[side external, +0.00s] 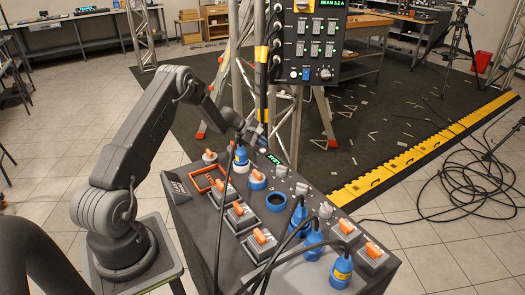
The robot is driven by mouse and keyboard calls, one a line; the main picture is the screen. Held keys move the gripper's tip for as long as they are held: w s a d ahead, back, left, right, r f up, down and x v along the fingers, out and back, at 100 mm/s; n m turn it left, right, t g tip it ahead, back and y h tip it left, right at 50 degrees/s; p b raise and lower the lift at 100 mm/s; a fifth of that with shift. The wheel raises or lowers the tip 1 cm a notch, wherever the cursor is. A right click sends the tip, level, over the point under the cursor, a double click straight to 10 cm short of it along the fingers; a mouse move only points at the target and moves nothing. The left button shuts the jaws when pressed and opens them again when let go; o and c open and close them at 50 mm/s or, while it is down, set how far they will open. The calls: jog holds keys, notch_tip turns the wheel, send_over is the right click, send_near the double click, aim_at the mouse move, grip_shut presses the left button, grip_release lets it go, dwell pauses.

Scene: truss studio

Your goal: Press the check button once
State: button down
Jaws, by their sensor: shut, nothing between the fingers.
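A small green display (273,158) sits on the console just below and right of my gripper. Small grey controls (281,171) lie near it. I see a gap between gripper and console, but its size is unclear.
Orange levers (240,209), blue sockets (277,201) and blue plugs with black cables (341,271) crowd the console. A truss tower (292,125) stands behind it, carrying a dark control box (315,45). A yellow cable ramp (430,145) and loose cables lie on the floor at right.

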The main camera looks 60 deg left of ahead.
aim_at(262, 151)
jog(key=shift+r, duration=0.1)
jog(key=shift+r, duration=2.5)
